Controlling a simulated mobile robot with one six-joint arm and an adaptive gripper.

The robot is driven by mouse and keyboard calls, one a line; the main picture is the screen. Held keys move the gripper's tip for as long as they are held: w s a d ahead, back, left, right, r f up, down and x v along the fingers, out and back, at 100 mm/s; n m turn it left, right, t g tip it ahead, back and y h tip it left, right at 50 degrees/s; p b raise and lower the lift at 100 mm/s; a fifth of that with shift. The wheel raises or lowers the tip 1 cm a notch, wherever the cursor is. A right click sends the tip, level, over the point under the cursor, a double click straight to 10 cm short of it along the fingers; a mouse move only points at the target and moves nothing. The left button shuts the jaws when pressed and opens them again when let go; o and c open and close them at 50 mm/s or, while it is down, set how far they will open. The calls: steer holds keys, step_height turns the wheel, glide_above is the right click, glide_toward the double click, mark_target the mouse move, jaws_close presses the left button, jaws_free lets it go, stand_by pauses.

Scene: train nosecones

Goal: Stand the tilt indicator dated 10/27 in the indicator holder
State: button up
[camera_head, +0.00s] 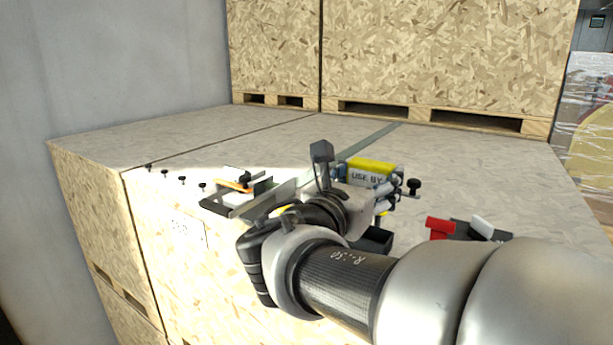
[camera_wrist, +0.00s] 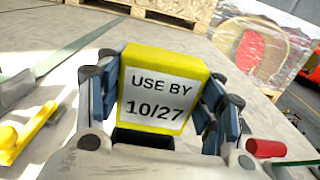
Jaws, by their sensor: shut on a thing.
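The tilt indicator is a yellow block (camera_head: 371,166) with a white label; in the wrist view its label (camera_wrist: 155,98) reads "USE BY 10/27". My gripper (camera_head: 368,180) is shut on its two sides, with blue-padded fingers left and right of it in the wrist view (camera_wrist: 160,85). The indicator is close to upright, label facing the wrist camera. A black open box (camera_head: 376,241), which looks like the indicator holder, is partly hidden behind my wrist. A dark edge (camera_wrist: 145,138) shows just below the indicator in the wrist view; whether they touch I cannot tell.
A red block (camera_head: 438,228) and a white piece (camera_head: 482,227) lie at a dark tray on the right. A metal-edged fixture (camera_head: 240,200) stands on the left, near several black knobs. A yellow piece (camera_wrist: 28,132) lies left in the wrist view. The crate top behind is mostly clear.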

steer(key=shift+f+b, duration=3.1)
steer(key=shift+f, duration=0.75)
steer(key=o, duration=1.1)
steer(key=v, duration=1.2)
